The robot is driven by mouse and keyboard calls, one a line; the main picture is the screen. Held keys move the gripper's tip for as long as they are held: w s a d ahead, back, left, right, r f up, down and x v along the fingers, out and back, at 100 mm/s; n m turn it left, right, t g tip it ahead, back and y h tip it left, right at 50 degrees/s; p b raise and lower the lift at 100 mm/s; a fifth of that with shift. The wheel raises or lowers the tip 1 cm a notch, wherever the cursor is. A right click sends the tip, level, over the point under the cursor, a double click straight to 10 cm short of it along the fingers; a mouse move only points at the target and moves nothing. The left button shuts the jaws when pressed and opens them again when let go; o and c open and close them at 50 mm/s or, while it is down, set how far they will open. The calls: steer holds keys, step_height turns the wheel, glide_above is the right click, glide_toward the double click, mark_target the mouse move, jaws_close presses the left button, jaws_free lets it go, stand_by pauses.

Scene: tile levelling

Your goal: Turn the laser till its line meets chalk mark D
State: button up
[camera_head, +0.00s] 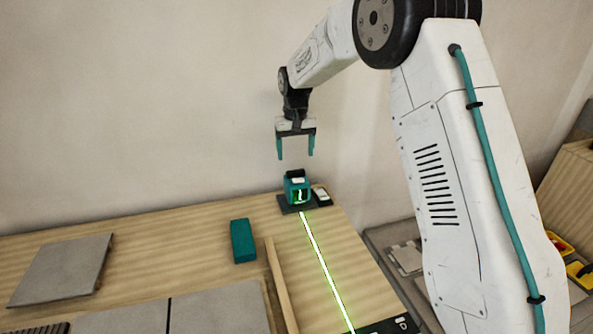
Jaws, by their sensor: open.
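The laser (298,190) is a small teal and black box standing on a dark base plate (288,209) at the back of the bench. Its bright green line (324,268) runs over the bench towards the front, slanting right. It reaches the dark strip (380,327) at the bottom edge, to the left of the white chalk mark D (403,323). Other marks on the strip are cut off or not visible. My gripper (296,154) hangs above the laser, fingers down, open and empty, with a gap between fingertips and laser.
A teal block (243,241) and a wooden strip (281,286) lie left of the line. Grey tiles (135,318) lie at the front left, and another grey tile (62,269) lies at the far left. A small pale item (321,193) sits right beside the laser. A wall stands behind.

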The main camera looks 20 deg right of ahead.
mark_target(295, 171)
step_height(295, 171, down, 7)
steer(key=shift+r, duration=0.15)
steer(key=c, duration=1)
steer(key=shift+a+n, duration=0.2)
steer(key=shift+n, duration=1.2)
steer(key=o, duration=1)
steer(key=shift+r, duration=0.1)
